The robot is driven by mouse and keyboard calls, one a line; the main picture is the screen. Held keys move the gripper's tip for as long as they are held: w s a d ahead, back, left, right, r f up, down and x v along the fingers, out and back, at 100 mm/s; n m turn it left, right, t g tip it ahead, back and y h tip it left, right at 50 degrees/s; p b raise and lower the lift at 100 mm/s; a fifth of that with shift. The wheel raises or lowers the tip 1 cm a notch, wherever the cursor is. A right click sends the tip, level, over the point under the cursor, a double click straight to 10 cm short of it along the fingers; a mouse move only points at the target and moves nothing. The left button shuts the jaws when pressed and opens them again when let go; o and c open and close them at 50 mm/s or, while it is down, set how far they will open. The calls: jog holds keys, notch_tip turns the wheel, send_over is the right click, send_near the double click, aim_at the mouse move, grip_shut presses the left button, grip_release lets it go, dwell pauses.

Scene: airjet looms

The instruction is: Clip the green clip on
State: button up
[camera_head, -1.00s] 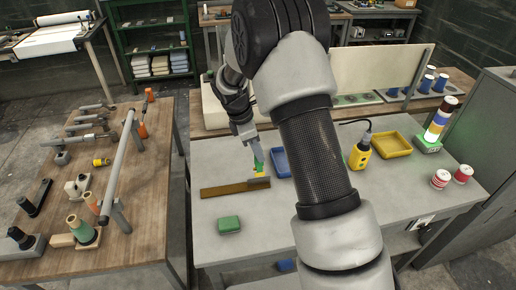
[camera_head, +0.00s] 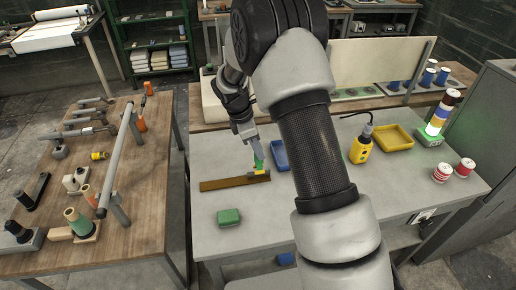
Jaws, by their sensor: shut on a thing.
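My gripper (camera_head: 256,150) points down over the right end of a brown bar (camera_head: 222,184) on the grey table. It is shut on the green clip (camera_head: 259,162), a small upright green piece. A small yellow piece (camera_head: 257,172) shows just below the clip, at the bar's right end. At this size I cannot tell whether the clip touches the yellow piece or the bar.
A green block (camera_head: 229,217) lies in front of the bar. A blue tray (camera_head: 280,156) is close on the right. A yellow control box (camera_head: 361,149), yellow tray (camera_head: 393,139) and signal tower (camera_head: 437,121) stand further right.

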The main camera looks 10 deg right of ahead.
jog(key=shift+f+b, duration=0.5)
jog(key=shift+f, duration=0.55)
jog(key=o, duration=0.7)
jog(key=v, duration=1.7)
jog(key=shift+a+r, duration=0.1)
jog(key=shift+r, duration=0.1)
jog(key=shift+r, duration=0.1)
